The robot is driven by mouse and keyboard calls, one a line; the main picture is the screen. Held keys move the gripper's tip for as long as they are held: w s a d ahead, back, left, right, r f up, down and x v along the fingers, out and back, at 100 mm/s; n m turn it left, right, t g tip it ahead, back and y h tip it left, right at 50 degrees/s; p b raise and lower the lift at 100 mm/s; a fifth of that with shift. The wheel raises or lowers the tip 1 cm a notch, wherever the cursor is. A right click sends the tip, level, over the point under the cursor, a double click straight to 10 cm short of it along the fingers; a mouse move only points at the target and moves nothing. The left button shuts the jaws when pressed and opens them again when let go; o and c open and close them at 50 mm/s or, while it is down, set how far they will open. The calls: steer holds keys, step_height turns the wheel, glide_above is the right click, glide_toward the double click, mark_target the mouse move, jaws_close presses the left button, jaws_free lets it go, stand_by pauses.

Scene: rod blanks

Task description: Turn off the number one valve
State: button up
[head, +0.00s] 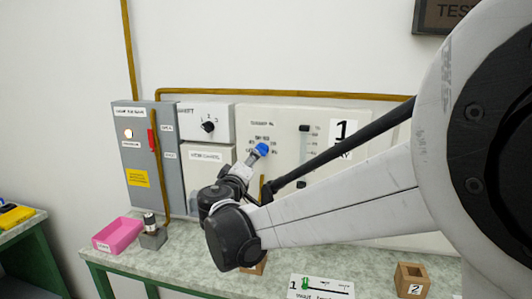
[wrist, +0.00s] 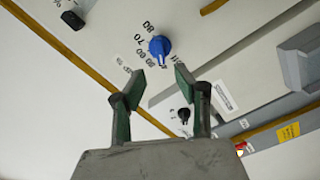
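A blue knob (head: 262,149) with a printed number scale around it sits on the light wall panel (head: 275,115) that bears a large "1" sign (head: 342,130). The knob also shows in the wrist view (wrist: 159,47), beyond my fingertips and roughly centred between them. My gripper (wrist: 160,76) is open and empty, with its two green-padded fingers apart. In the head view my gripper (head: 253,157) is close to the knob, partly hidden by my wrist. I cannot tell whether the fingers touch the knob. No thing is labelled as a valve in readable text.
A black selector knob (head: 208,126) and a grey box with a red lever (head: 151,139) are to the left. A black slider (head: 304,128) is right of the blue knob.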

mark_target(259, 152)
steer(key=x, duration=0.8)
steer(key=shift+w+p, duration=0.4)
jaws_close()
